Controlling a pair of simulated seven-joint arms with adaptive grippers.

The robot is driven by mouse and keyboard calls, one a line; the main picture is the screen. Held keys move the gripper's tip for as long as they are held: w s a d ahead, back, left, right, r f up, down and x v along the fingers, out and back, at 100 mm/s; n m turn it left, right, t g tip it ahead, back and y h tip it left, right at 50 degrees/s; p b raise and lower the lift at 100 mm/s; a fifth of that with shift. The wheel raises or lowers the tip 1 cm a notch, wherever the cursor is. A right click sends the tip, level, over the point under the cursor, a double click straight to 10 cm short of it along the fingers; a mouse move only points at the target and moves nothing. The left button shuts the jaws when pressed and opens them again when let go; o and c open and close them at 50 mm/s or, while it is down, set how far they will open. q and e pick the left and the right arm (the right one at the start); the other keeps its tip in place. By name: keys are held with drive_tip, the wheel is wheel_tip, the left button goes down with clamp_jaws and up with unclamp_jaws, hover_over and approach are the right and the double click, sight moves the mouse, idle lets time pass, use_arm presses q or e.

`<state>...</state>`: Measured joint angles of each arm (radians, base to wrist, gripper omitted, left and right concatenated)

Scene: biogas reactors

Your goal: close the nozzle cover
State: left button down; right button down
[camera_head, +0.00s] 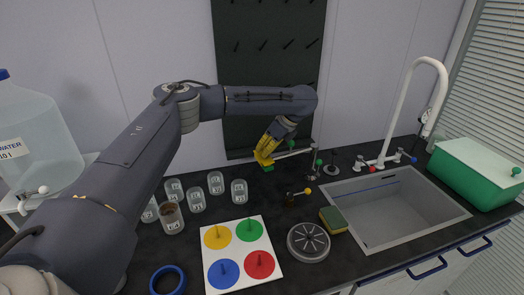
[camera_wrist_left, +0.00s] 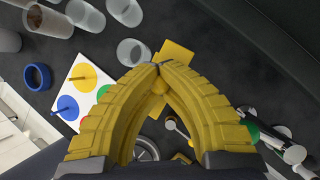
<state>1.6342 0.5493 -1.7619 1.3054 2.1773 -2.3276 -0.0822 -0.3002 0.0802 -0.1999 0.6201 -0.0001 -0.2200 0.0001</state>
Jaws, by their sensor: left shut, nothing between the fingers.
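My left gripper (camera_head: 262,160) has its yellow fingers together at the back of the counter, in front of the dark pegboard, pointing down. The left wrist view shows the fingertips (camera_wrist_left: 158,66) meeting with nothing between them. A flat yellow piece (camera_wrist_left: 176,50) lies just past the tips in that view; I cannot tell whether they touch. A small green part (camera_head: 268,168) shows under the fingers in the head view. Small fittings with a green knob (camera_head: 319,162) and a yellow knob (camera_head: 308,191) stand to the right. I cannot tell which part is the nozzle cover. My right gripper is not in view.
Several clear jars (camera_head: 196,200) stand left of a white board (camera_head: 243,278) with coloured discs. A round grey lid (camera_head: 308,243), a sponge (camera_head: 334,219) and the sink (camera_head: 400,207) with its white tap (camera_head: 398,115) are to the right. A blue ring (camera_head: 168,281) lies in front.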

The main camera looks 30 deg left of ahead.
use_arm(q)
drive_tip(key=shift+w+d+g+y, duration=0.15)
drive_tip(key=shift+g+y, duration=0.15)
drive_tip(key=shift+f, duration=0.1)
idle(0.4)
drive_tip(key=c, duration=1.3)
unclamp_jaws()
drive_tip(key=v, duration=1.2)
drive_tip(key=shift+w, duration=0.15)
drive_tip(key=shift+d+f, duration=0.15)
